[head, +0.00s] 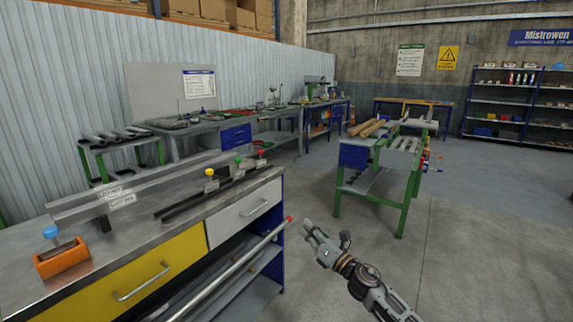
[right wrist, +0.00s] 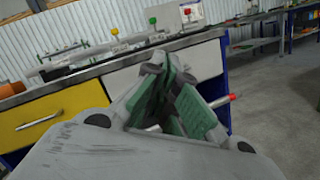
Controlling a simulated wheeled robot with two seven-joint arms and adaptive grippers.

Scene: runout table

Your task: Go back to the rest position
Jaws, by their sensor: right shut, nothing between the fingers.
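My right gripper (head: 312,232) is in free air over the floor, just right of the near workbench (head: 165,205). It is shut and empty. In the right wrist view its green-padded fingers (right wrist: 172,92) fill the middle, with the bench's drawers behind them. A red-tipped metal rod (head: 238,262) slants along the bench's open lower front; its red end is close to the gripper in the picture, with no contact that I can make out. My left gripper is not in view.
The near bench has a yellow drawer (head: 150,275), a grey drawer (head: 245,212), long bars and an orange block (head: 61,260) with a blue knob. A green-legged table (head: 403,186) stands ahead. The concrete floor (head: 480,250) at the right is clear.

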